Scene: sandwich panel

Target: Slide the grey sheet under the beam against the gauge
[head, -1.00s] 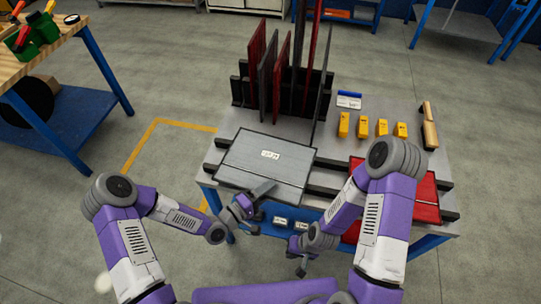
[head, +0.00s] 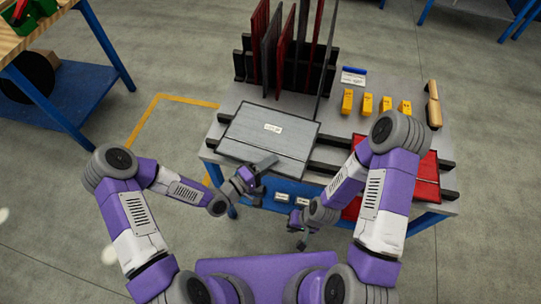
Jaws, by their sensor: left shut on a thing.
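The grey sheet (head: 262,126), with a small white label, lies flat on the left part of the bench, over two dark rails. My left gripper (head: 262,168) is at its near edge and is shut on the sheet; the fingertips are small and partly hidden. A line runs across the sheet near its front edge. My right gripper (head: 301,236) hangs low in front of the bench, apart from the sheet, and its jaw opening is too small to read. I cannot tell which parts are the beam and the gauge.
Red panels (head: 399,170) lie on the bench at right, partly behind my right arm. Dark and red sheets stand upright in a black rack (head: 243,67) at the back. Yellow blocks (head: 366,103) and a wooden-handled tool (head: 433,106) lie at back right. A wooden workbench (head: 35,38) stands at left.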

